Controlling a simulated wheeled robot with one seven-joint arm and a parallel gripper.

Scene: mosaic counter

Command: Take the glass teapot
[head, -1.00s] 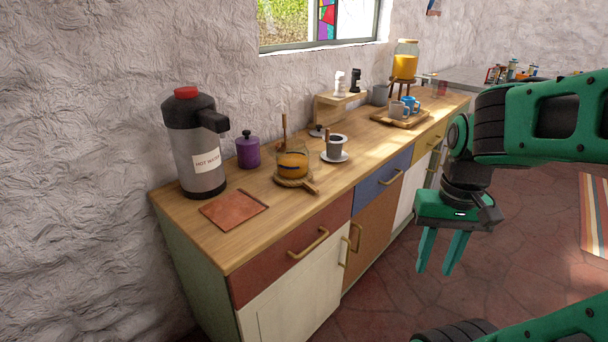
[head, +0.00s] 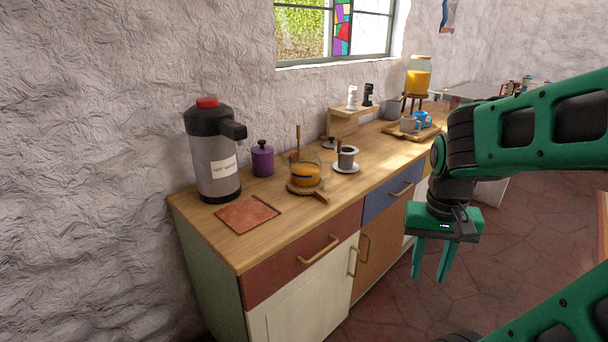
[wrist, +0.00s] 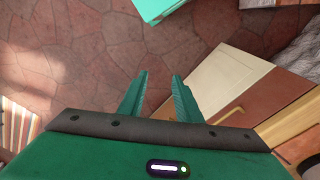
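The glass teapot (head: 306,175) holds an amber liquid and stands on a round wooden trivet (head: 321,197) with a handle, on the wooden counter. A brown upright stick, perhaps a handle, shows just behind it; I cannot tell whether it belongs to the teapot. My gripper (head: 431,278) points down in front of the cabinets, to the right of the teapot and below the counter top. Its two green fingers are apart with nothing between them. The wrist view shows the open fingers (wrist: 160,95) over the tiled floor; the teapot is not in that view.
A hot water dispenser (head: 216,165), a purple canister (head: 262,160) and a copper-coloured mat (head: 247,214) are left of the teapot. A grey cup on a saucer (head: 345,167) stands close on its right. Further right are a tray of mugs (head: 397,131) and a juice jar (head: 417,77).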

